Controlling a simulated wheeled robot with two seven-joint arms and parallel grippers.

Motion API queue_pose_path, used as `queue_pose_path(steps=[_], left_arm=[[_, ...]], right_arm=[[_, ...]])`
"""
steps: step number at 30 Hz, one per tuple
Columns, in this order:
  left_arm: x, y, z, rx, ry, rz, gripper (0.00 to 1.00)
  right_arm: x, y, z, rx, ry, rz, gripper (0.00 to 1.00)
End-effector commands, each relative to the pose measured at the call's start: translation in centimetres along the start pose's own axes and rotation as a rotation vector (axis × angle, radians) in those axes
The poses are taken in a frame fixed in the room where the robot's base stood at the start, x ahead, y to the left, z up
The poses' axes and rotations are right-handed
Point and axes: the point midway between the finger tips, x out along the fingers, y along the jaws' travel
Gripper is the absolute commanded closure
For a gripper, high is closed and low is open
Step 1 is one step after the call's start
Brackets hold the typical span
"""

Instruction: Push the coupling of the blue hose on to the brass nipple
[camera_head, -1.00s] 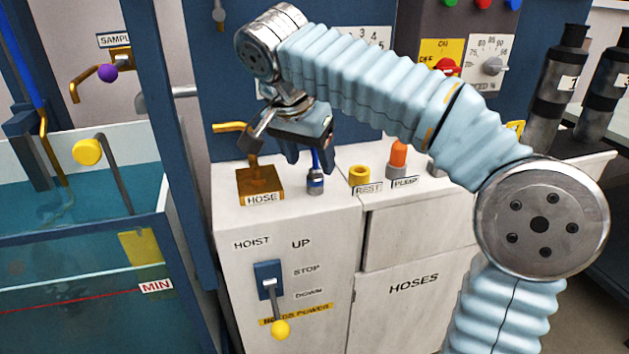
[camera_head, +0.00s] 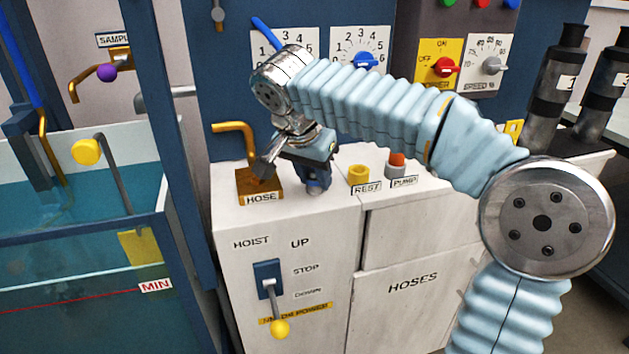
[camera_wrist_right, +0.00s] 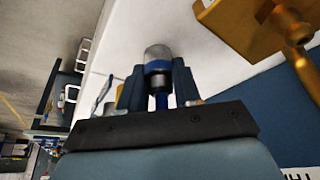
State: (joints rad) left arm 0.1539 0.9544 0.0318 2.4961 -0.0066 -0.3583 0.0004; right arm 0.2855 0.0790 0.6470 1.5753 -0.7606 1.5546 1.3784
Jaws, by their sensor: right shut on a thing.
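My right gripper (camera_head: 314,184) points down over the white cabinet top and is shut on the coupling of the blue hose. In the right wrist view the coupling (camera_wrist_right: 158,62), silver with a blue band, sits between the two fingers (camera_wrist_right: 160,84). In the head view the fingers mostly hide it, and I cannot tell whether it touches the cabinet top. A bit of blue hose (camera_wrist_right: 162,100) shows behind it. The brass block (camera_head: 260,184) labelled HOSE is left of the gripper, apart from the coupling; my wrist partly covers its nipple. My left gripper is out of view.
A bent brass pipe (camera_head: 235,127) rises behind the block. A yellow ring (camera_head: 358,175) at REST and a grey-and-orange fitting (camera_head: 396,167) at PUMP stand to the right. The hoist lever (camera_head: 272,290) is on the cabinet front (camera_head: 230,280). A water tank (camera_head: 60,235) lies left.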

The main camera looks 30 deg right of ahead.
Motion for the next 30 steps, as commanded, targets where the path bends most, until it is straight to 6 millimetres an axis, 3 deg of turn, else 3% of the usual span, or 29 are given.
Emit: queue_pose_path(steps=[3,11,16,19,26,30], left_arm=[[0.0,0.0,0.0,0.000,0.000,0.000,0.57],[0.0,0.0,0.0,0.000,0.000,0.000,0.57],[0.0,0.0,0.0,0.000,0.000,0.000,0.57],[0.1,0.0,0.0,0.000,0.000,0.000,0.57],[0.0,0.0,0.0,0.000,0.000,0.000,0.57],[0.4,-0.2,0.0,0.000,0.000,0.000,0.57]], right_arm=[[0.0,0.0,0.0,0.000,0.000,0.000,1.00],[-0.2,0.0,-0.1,0.000,0.000,-0.001,1.00],[-1.4,-0.1,-0.6,0.000,0.001,-0.004,1.00],[-3.2,0.0,-1.2,0.000,0.000,-0.005,1.00],[-9.4,3.5,-0.5,0.000,0.002,-0.007,1.00],[-12.0,6.5,1.1,0.001,0.003,-0.004,1.00]])
